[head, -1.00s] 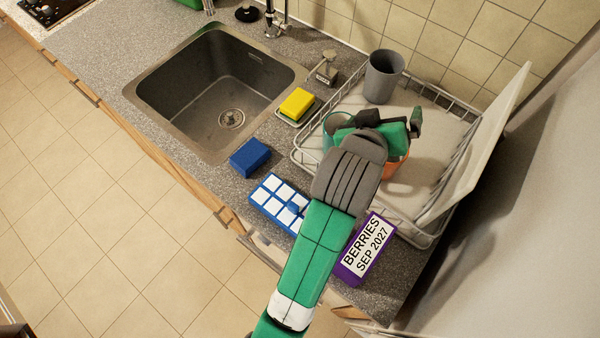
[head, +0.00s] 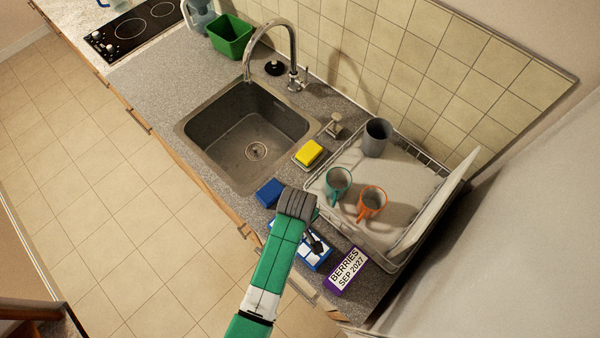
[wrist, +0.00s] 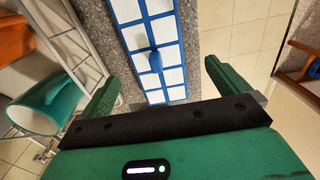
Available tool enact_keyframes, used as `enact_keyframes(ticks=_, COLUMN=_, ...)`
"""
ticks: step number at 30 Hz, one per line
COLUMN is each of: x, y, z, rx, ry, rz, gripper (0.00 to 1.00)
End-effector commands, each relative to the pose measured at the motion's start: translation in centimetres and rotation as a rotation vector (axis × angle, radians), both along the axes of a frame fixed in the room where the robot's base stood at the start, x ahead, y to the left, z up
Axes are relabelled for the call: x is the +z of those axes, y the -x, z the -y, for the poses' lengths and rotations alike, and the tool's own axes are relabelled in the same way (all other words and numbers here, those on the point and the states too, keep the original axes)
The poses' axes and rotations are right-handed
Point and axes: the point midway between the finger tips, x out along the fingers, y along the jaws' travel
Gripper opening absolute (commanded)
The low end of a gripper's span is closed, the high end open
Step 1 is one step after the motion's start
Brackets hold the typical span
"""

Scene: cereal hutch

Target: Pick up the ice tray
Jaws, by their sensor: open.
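The ice tray (head: 318,262) is blue with white cells and lies on the grey counter in front of the dish rack. My arm partly covers it in the head view. In the wrist view the ice tray (wrist: 146,35) runs lengthwise away from my gripper, with a small blue knob in its middle. My gripper (wrist: 158,80) is open and empty. Its two green fingers stand on either side of the tray's near end, with gaps, and I cannot tell the height above it. In the head view the fingers are mostly hidden behind my wrist.
A purple berries box (head: 345,271) lies close to the tray's right. A blue block (head: 270,192) is near its upper left. The dish rack (head: 318,190) holds a teal mug (head: 338,183), an orange mug (head: 371,202) and a grey cup (head: 376,137). The sink (head: 190,125) is beyond.

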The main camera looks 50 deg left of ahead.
Motion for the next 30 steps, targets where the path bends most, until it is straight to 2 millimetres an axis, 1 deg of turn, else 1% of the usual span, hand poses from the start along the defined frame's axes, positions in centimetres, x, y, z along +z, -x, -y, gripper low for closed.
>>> enact_keyframes(ticks=1, x=-0.6, y=0.0, z=0.0, rx=0.0, ry=0.001, rz=-0.002, gripper=1.0)
enact_keyframes(ticks=5, x=-1.2, y=-0.1, z=0.0, rx=-0.001, ry=0.0, rz=0.0, gripper=1.0)
enact_keyframes(ticks=12, x=-5.3, y=-0.5, z=0.2, rx=-0.002, ry=0.0, rz=0.0, gripper=1.0)
enact_keyframes(ticks=15, x=-5.9, y=-0.5, z=0.2, rx=-0.003, ry=-0.001, rz=0.002, gripper=1.0)
enact_keyframes(ticks=21, x=-6.0, y=-0.5, z=0.2, rx=-0.003, ry=-0.001, rz=0.003, gripper=1.0)
enact_keyframes(ticks=26, x=-6.0, y=-0.5, z=0.2, rx=-0.003, ry=-0.001, rz=0.003, gripper=0.69)
enact_keyframes(ticks=27, x=-6.0, y=-0.5, z=0.2, rx=-0.003, ry=-0.001, rz=0.003, gripper=0.61)
enact_keyframes(ticks=30, x=-5.9, y=-0.5, z=0.2, rx=-0.003, ry=-0.001, rz=0.003, gripper=0.44)
